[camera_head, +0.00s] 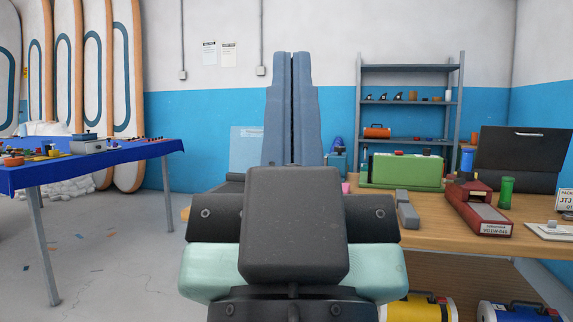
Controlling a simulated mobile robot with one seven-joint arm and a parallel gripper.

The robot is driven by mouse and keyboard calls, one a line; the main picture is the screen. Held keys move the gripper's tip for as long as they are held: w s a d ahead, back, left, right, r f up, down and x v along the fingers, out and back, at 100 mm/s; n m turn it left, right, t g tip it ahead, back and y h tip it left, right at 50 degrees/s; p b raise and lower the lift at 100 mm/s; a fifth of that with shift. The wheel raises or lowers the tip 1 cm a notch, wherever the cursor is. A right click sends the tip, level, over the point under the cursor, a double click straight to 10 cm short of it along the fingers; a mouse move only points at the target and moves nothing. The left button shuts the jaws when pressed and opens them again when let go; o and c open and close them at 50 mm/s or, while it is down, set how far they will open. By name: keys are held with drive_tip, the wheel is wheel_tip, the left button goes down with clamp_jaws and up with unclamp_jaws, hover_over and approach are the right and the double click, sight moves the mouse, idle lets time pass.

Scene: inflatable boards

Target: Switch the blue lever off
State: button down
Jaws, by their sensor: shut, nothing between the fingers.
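My gripper (291,58) points up in the middle of the view, its two long blue-grey fingers side by side, shut and empty. I cannot clearly make out the blue lever. A small dark-blue part (338,145) shows above a light-blue box just right of my fingers, but I cannot tell whether it is the lever. A thin upright blue part (365,160) stands at the left end of a green case (407,170) on the right workbench. My gripper and wrist hide the part of the scene behind them.
The wooden workbench (450,235) on the right holds a red sealer (480,207), a green cylinder (506,192) and a black open-lidded case (521,150). A blue-covered table (120,158) stands left. Shelves (408,97) stand behind. Floor between left table and my arm is mostly clear.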

wheel_tip(320, 180, up, 34)
drive_tip(key=p, duration=3.1)
drive_tip(key=shift+f, duration=0.15)
drive_tip(key=shift+w, duration=0.1)
